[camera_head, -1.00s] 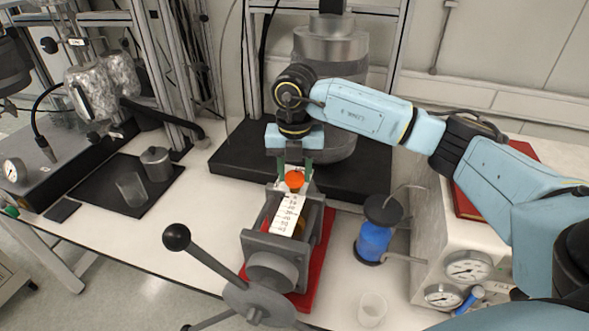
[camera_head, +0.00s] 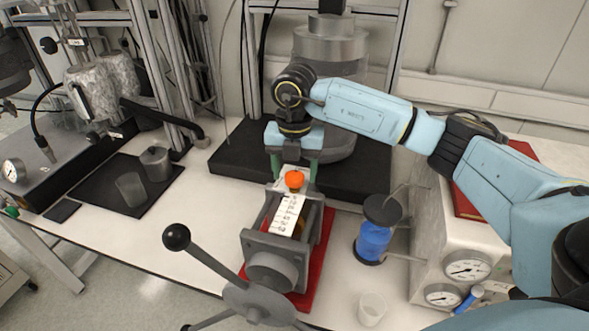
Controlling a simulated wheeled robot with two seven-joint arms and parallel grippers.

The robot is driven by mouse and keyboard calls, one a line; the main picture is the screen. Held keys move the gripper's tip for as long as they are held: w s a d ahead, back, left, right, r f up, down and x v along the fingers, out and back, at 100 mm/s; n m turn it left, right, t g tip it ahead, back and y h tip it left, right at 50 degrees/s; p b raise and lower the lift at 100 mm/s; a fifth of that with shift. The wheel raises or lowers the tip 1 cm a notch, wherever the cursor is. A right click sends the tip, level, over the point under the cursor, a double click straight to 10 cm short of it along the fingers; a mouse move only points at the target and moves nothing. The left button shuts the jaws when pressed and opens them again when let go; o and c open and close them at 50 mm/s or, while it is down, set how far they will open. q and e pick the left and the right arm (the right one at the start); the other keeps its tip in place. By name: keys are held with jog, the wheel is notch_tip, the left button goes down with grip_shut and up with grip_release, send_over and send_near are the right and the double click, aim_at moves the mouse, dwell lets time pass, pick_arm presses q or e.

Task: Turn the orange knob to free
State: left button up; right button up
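The orange knob (camera_head: 294,179) sits at the far end of the grey vise-like device (camera_head: 271,262), behind a white marked scale plate (camera_head: 288,214). My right gripper (camera_head: 294,176) reaches down from behind the device, with its green fingers on either side of the knob. The fingers stand wider than the knob, with visible gaps, so the gripper looks open and holds nothing. Its exact depth relative to the knob is hard to tell. My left gripper is not in view.
A lever with a black ball (camera_head: 176,237) sticks out at the device's front left. A blue spool (camera_head: 373,238), a clear beaker (camera_head: 372,309) and a gauge box (camera_head: 452,258) stand to the right. A black mat (camera_head: 104,196) with containers lies left. White table is free between.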

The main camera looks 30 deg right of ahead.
aim_at(295, 175)
notch_tip(295, 175, up, 13)
jog(key=shift+r+b, duration=0.2)
jog(key=shift+b, duration=0.1)
dwell(0.4)
